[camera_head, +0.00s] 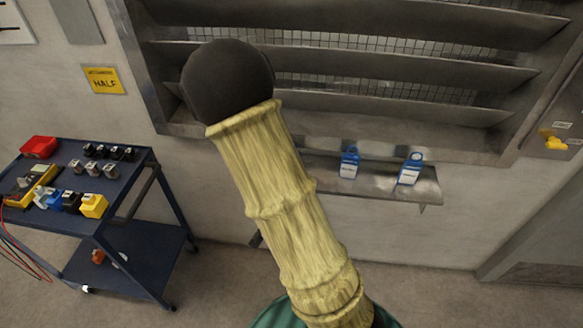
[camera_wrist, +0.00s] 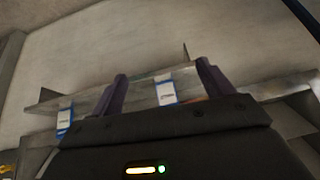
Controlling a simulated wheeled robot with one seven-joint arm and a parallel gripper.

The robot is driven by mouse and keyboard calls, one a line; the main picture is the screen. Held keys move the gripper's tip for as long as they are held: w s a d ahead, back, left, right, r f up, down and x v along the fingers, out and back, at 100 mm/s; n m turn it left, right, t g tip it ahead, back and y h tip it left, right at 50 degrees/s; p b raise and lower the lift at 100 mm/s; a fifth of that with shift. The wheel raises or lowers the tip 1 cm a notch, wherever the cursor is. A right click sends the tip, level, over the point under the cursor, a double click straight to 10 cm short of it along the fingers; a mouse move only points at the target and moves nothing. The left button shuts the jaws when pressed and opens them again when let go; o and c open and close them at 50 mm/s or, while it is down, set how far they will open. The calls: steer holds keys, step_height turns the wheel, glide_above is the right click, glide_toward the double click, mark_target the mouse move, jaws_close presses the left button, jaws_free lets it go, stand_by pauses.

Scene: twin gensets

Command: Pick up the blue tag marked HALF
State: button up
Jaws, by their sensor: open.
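Two blue tags with white labels stand on a narrow metal shelf (camera_head: 388,186) under the louvres in the head view: a left tag (camera_head: 349,161) and a right tag (camera_head: 410,168). Their lettering is too small to read, so I cannot tell which is marked HALF. In the wrist view, one tag (camera_wrist: 166,93) appears between the fingers of my gripper (camera_wrist: 162,68), and another tag (camera_wrist: 65,122) is outside them to the left. My gripper is open, and its body hides the lower part of the picture. I cannot tell the depth between fingers and tag. The head view does not show my gripper.
A dark blue cart (camera_head: 125,205) at left carries a red tray (camera_head: 39,147), a yellow meter and several small blocks and padlocks. A yellow padlock-like item (camera_head: 555,143) is at right. My arm covers the middle.

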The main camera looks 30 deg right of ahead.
steer(key=w+d+f+m+t+h+b, duration=0.2)
steer(key=d+f+t+h, duration=0.1)
steer(key=d+f+h, duration=0.25)
steer(key=w+r+n+t, duration=0.1)
steer(key=t, duration=0.1)
steer(key=r+n+t+b, duration=0.1)
steer(key=t, duration=0.1)
steer(key=w+r+n+t+b, duration=0.1)
steer(key=r+t, duration=0.1)
steer(key=shift+w+d+t+h, duration=0.25)
steer(key=shift+w+t, duration=0.05)
steer(key=shift+t, duration=0.1)
steer(key=p+x, duration=0.1)
steer(key=x, duration=1.1)
steer(key=shift+w+d, duration=0.1)
